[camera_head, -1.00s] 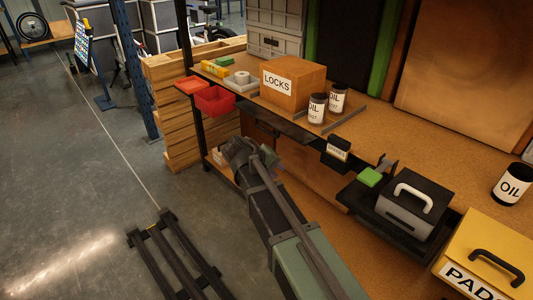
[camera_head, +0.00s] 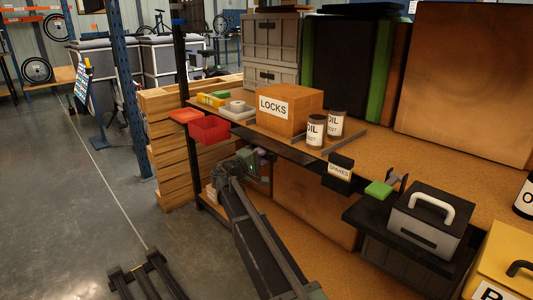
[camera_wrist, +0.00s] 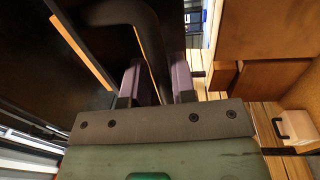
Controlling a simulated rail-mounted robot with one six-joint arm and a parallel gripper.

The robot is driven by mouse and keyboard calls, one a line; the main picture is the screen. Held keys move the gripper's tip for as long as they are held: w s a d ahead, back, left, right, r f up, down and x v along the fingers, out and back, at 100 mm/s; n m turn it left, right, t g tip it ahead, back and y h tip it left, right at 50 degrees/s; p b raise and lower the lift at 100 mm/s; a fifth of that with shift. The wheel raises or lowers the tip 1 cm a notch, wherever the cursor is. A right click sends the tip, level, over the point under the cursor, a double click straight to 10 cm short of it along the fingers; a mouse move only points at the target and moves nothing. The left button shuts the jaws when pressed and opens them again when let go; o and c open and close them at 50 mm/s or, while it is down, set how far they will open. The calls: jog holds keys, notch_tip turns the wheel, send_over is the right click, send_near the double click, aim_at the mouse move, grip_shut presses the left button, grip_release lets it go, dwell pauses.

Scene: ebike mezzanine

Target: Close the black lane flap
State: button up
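In the head view, a black strip (camera_head: 270,138) runs along the front of the upper shelf; I cannot tell whether this is the flap or how far it stands open. My gripper (camera_head: 260,156) is just below this strip, near the red bin. In the wrist view, a thick, bent black bar (camera_wrist: 151,42) passes between the two purple-grey fingers of my gripper (camera_wrist: 158,82). The fingers stand apart, with a gap beside the bar on the left. A large dark panel (camera_wrist: 35,50) fills the upper left. Contact with the bar is not clear.
The red bin (camera_head: 210,129) hangs at the shelf's left end. Above are the LOCKS box (camera_head: 290,110) and two OIL cans (camera_head: 316,131). A SPARES holder (camera_head: 339,172) and a grey toolbox (camera_head: 427,221) are at right.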

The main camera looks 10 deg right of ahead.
jog(key=shift+x, duration=0.85)
jog(key=shift+c, duration=0.5)
grip_shut()
jog(key=shift+d, duration=0.1)
